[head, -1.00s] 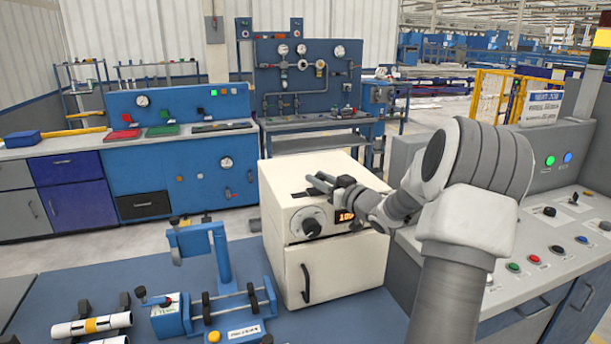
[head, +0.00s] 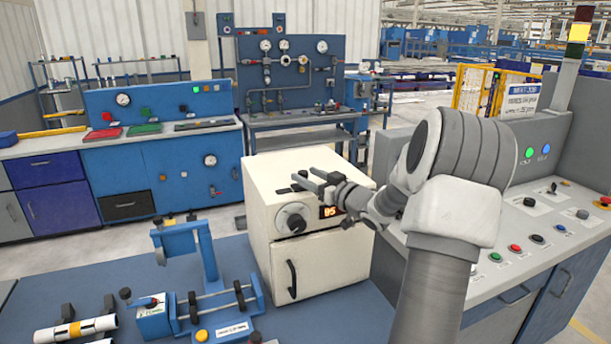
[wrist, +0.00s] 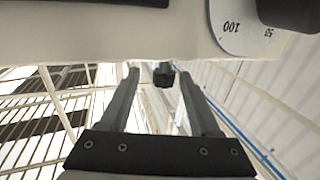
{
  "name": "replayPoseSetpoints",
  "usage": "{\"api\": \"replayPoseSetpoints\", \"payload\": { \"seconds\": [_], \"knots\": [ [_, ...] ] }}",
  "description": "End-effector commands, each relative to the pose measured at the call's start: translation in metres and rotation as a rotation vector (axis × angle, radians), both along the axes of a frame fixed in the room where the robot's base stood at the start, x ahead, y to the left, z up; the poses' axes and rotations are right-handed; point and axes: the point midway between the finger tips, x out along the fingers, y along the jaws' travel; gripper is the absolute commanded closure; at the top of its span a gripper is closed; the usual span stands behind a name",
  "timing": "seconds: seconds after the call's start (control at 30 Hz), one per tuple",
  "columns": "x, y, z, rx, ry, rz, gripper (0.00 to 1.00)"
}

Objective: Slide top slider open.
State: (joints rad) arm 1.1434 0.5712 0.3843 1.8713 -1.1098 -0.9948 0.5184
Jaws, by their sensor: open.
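A white box (head: 318,265) with a dial (head: 291,220), a lit display and a dark door handle stands on the blue bench. The top slider (head: 284,190) shows as a dark slot on its top, near the front left, partly behind my fingers. My gripper (head: 303,174) is open, just above the box top at the slider. In the wrist view, a small dark knob (wrist: 163,76), likely the slider's, stands between the two spread fingertips, nearer the right one. I cannot tell if either finger touches it. The dial (wrist: 242,25) shows at the upper right.
A blue clamp fixture (head: 205,285) stands left of the box. A grey control console (head: 520,235) with several buttons is close on the right. White pipe pieces (head: 75,328) lie at the lower left. The air above the box is otherwise clear.

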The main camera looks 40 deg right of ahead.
Motion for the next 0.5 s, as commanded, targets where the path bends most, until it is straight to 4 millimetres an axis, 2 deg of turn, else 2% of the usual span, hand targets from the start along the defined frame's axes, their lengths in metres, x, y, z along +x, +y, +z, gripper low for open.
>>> {"api": "replayPoseSetpoints", "payload": {
  "seconds": [0.5],
  "knots": [
    [-0.121, -0.008, 0.000, 0.000, 0.001, -0.005, 0.37]
  ]
}}
